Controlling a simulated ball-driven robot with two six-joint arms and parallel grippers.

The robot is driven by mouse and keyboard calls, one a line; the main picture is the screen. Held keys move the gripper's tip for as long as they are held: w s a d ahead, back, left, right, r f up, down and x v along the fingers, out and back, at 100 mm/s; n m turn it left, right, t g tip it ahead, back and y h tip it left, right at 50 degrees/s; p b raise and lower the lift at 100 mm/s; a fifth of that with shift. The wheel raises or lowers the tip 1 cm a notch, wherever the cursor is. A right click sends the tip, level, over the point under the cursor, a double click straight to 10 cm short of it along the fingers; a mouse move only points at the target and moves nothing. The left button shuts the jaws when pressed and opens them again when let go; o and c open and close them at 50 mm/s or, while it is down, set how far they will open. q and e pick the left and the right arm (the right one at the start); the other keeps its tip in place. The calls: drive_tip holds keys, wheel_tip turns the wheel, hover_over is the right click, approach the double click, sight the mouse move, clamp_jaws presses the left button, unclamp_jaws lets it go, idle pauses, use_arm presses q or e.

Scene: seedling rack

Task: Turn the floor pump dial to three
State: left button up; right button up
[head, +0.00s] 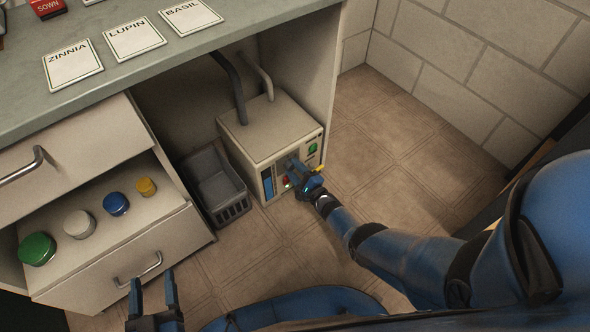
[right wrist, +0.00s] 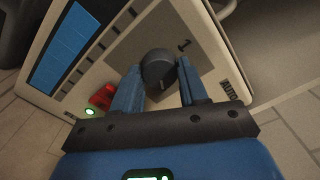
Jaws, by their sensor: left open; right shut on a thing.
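The floor pump (head: 266,132) is a beige box on the floor under the bench. Its dark round dial (right wrist: 158,66) sits on a grey plate on the front panel, with a printed 1 beside it in the right wrist view. Other numerals and the dial's setting cannot be made out. My right gripper (head: 296,172) is at the pump's front, and in the right wrist view its blue fingers (right wrist: 160,82) are shut on the dial, one on each side. In the head view the gripper hides the dial. My left gripper (head: 154,286) is open and empty, away from the pump.
The panel has a blue window (right wrist: 64,46), a red switch (right wrist: 103,97) and a green button (head: 312,148). A grey crate (head: 213,184) stands left of the pump. An open drawer (head: 110,255) holds several colored jars. Floor right of the pump is clear.

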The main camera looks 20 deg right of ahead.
idle(0.4)
drive_tip(key=o, duration=1.1)
drive_tip(key=shift+c, duration=0.2)
drive_tip(key=shift+s, duration=0.1)
drive_tip(key=shift+s+d, duration=0.15)
drive_tip(key=shift+s, duration=0.05)
drive_tip(key=p+v, duration=0.4)
drive_tip(key=v, duration=0.6)
drive_tip(key=shift+p, duration=0.35)
drive_tip(key=shift+s, duration=0.1)
